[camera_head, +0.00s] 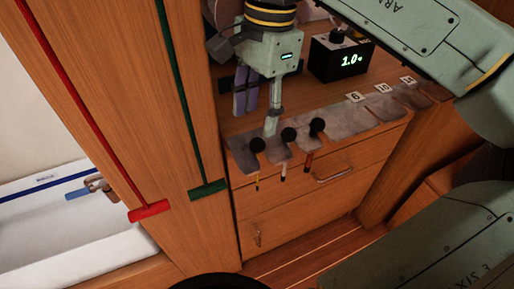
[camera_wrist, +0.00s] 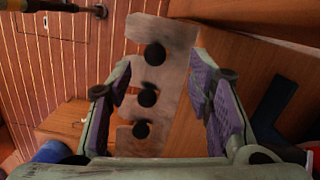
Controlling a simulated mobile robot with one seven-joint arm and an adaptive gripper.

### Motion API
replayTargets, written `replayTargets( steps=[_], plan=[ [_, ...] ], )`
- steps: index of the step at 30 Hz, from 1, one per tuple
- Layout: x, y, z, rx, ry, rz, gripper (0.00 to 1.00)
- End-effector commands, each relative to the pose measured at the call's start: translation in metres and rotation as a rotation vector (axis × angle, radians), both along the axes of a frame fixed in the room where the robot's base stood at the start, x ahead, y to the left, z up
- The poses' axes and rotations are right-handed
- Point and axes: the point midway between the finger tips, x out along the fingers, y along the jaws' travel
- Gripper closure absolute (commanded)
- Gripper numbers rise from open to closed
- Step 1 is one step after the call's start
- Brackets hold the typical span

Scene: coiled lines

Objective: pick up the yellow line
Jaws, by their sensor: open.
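The yellow line (camera_head: 257,184) hangs as a short thin strip below the leftmost black ball (camera_head: 257,145) at the front of a grey slotted rack (camera_head: 350,122). Two more black balls sit in slots to its right. A pale line with a dark end (camera_head: 283,174) and a red-orange line (camera_head: 308,160) hang below them. My gripper (camera_head: 257,112) is above and behind the rack's left end, open and empty. In the wrist view my gripper (camera_wrist: 160,105) has its purple-padded fingers spread either side of the rack (camera_wrist: 175,35) and its black balls. The hanging lines cannot be made out there.
A black box with a green display (camera_head: 342,58) stands on the counter behind the rack. Numbered tags mark the rack's empty slots on the right. Drawers (camera_head: 330,170) lie below.

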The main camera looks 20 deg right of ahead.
Motion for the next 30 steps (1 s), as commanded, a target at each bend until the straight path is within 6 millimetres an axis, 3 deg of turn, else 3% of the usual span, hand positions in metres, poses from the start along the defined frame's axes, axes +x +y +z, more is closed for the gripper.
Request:
replayTargets(
  steps=[9,19,30],
  plan=[
    [-0.008,0.000,-0.042,0.001,0.001,0.001,0.53],
    [-0.007,0.001,-0.050,0.001,0.000,0.001,0.54],
    [-0.007,0.001,-0.050,0.001,0.000,0.001,0.79]
  ],
)
